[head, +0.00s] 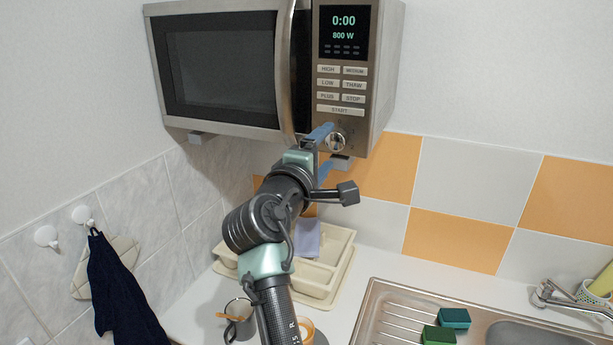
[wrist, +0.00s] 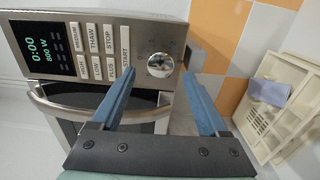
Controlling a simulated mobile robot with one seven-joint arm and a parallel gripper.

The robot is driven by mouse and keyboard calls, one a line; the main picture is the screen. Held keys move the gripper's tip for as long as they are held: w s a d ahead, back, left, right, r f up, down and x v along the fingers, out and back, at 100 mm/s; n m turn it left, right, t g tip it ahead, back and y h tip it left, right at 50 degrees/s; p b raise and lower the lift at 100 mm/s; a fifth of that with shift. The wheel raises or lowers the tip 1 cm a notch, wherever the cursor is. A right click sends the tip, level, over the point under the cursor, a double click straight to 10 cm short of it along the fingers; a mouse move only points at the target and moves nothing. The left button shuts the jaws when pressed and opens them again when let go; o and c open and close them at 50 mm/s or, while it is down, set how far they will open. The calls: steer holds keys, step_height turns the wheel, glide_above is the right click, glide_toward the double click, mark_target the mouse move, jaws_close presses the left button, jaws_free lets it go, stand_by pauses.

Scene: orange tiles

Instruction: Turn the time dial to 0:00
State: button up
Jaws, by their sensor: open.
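The microwave (head: 220,62) hangs on the wall with its door shut. Its display (head: 344,32) reads 0:00 and 800 W; the display also shows in the wrist view (wrist: 42,58). The round silver time dial (head: 335,141) sits low on the control panel, below the START button. In the wrist view the dial (wrist: 160,65) lies just beyond the fingertips, between their lines. My gripper (wrist: 160,83) is open with blue fingers apart and nothing between them. In the head view my gripper (head: 327,150) is at the dial, partly covering the area around it. Contact cannot be told.
The vertical door handle (head: 286,70) stands out left of the panel. Below are a cream dish rack (head: 345,243), mugs (head: 238,318), a steel sink (head: 372,297) and green sponges (head: 454,318). A dark towel (head: 118,285) hangs at left. Space right of the microwave is clear.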

steer(key=b+v, duration=0.3)
steer(key=v, duration=0.6)
steer(key=shift+s, duration=0.1)
steer(key=s+d+r+m+t+y+b, duration=0.2)
steer(key=s+r+m+t, duration=0.3)
steer(key=s, duration=0.5)
steer(key=s+d+r+m+t+y+b, duration=0.1)
steer(key=s+d+r+m+t+y, duration=0.1)
steer(key=s+r+m+t, duration=0.3)
steer(key=s+r+m+y, duration=0.1)
steer(key=s+r+m, duration=0.3)
steer(key=s+r, duration=0.2)
steer(key=shift+s+d+r+m+y+b, duration=0.2)
steer(key=shift+r+m+y+b, duration=0.15)
steer(key=shift+r, duration=0.35)
steer(key=shift+w, duration=0.1)
